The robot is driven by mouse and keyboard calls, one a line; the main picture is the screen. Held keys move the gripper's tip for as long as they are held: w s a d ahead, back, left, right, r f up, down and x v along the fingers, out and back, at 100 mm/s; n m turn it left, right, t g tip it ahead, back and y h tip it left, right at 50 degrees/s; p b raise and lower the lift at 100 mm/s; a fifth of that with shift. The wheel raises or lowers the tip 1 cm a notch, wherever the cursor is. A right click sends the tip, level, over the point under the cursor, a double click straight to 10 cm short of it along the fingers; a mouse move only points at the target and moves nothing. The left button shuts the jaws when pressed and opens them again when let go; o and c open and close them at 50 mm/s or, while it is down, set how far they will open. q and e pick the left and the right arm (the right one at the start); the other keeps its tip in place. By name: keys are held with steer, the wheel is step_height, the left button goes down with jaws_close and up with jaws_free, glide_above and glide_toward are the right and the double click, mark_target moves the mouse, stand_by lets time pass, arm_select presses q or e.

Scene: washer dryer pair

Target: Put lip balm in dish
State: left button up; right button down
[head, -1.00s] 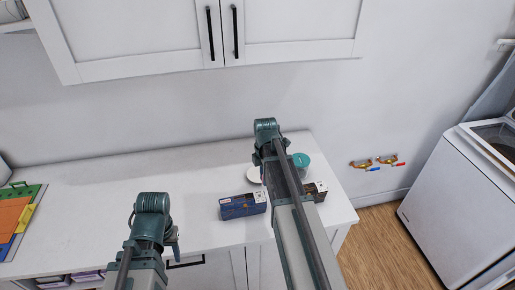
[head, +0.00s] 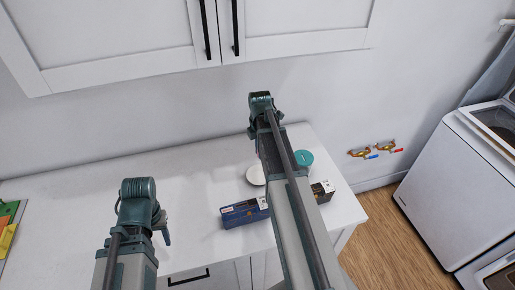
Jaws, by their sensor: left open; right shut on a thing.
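A small white round dish (head: 255,175) sits on the counter, partly covered by my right arm. A teal round lid or tin (head: 303,157) is just right of that arm. My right gripper (head: 253,132) is behind the dish, mostly hidden by its own wrist. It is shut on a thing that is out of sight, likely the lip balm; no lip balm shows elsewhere. My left gripper (head: 165,236) is open and empty over the front of the counter, well left of the dish.
A dark blue box (head: 244,213) lies in front of the dish, and a dark box (head: 322,191) sits right of my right arm. Colored folders (head: 8,225) lie at the far left. The counter (head: 85,200) between is clear. Cabinets (head: 130,35) hang above the back.

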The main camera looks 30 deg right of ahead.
arm_select(q)
steer(key=shift+f, duration=0.15)
arm_select(e)
steer(key=shift+f, duration=0.15)
arm_select(q)
step_height(320, 180, down, 10)
steer(key=b, duration=0.9)
steer(key=shift+r+b, duration=0.2)
steer(key=shift+b, duration=0.2)
arm_select(e)
glide_above(259, 176)
step_height(259, 176, down, 10)
steer(key=shift+s+r, duration=0.1)
steer(key=shift+r, duration=0.1)
steer(key=c, duration=0.7)
jaws_free()
step_height(259, 176, up, 7)
steer(key=p, duration=0.7)
steer(key=shift+r, duration=0.2)
arm_select(q)
step_height(259, 176, up, 7)
arm_select(e)
steer(key=shift+f, duration=0.15)
